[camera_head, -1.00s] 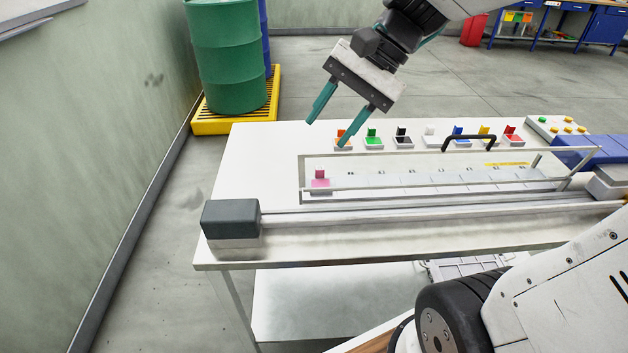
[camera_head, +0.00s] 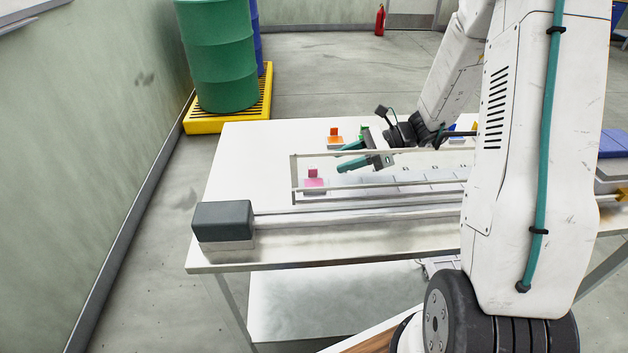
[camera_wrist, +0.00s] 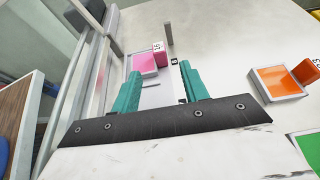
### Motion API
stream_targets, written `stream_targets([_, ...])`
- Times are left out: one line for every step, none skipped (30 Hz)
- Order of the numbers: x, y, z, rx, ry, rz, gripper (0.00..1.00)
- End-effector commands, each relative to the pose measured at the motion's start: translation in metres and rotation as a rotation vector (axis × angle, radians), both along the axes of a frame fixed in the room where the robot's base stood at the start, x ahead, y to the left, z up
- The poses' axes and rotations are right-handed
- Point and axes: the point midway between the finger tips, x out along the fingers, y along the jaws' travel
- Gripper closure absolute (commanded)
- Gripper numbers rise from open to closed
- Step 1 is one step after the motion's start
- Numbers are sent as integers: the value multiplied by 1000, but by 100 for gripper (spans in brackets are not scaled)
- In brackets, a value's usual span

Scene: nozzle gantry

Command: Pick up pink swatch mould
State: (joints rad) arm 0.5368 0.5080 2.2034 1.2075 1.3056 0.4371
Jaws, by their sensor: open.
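The pink swatch mould (camera_head: 314,184) sits at the left end of the row inside the framed gantry on the white table. It has a flat pink face and a small upright pink tab. In the wrist view the pink swatch mould (camera_wrist: 146,62) lies ahead of and between the fingertips, with dark marks on its tab. My gripper (camera_head: 340,158) is open and empty, to the right of the mould and apart from it. In the wrist view my gripper (camera_wrist: 158,72) shows two teal fingers spread apart.
A rail frame (camera_head: 294,172) surrounds the mould row. An orange mould (camera_head: 335,141) stands behind it, and a green one (camera_head: 363,131) is partly hidden by my gripper. A dark end block (camera_head: 222,221) sits at the front left. The table's left area is clear.

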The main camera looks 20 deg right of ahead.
Motion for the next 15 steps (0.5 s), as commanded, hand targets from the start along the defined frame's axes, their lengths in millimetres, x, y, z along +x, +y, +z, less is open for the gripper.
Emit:
stream_targets([1,6,-2,0,0,3,55])
stream_targets([2,10,-3,0,0,4,55])
stream_targets([4,13,-5,-1,0,4,55])
stream_targets([5,17,-6,-1,1,3,55])
stream_targets([6,20,-7,-1,1,4,55])
stream_targets([8,26,-10,-1,2,6,55])
stream_targets([9,30,-11,-1,2,6,55])
stream_targets([11,35,-13,0,1,6,55])
stream_targets([13,40,-15,0,2,7,55])
stream_targets([14,44,-17,-1,1,5,55])
stream_targets([15,47,-18,-1,1,5,55])
stream_targets([16,51,-20,-2,1,5,55])
stream_targets([17,52,-21,-2,0,4,55])
stream_targets([18,54,-21,-1,0,4,55])
stream_targets([18,55,-22,-1,-1,3,55])
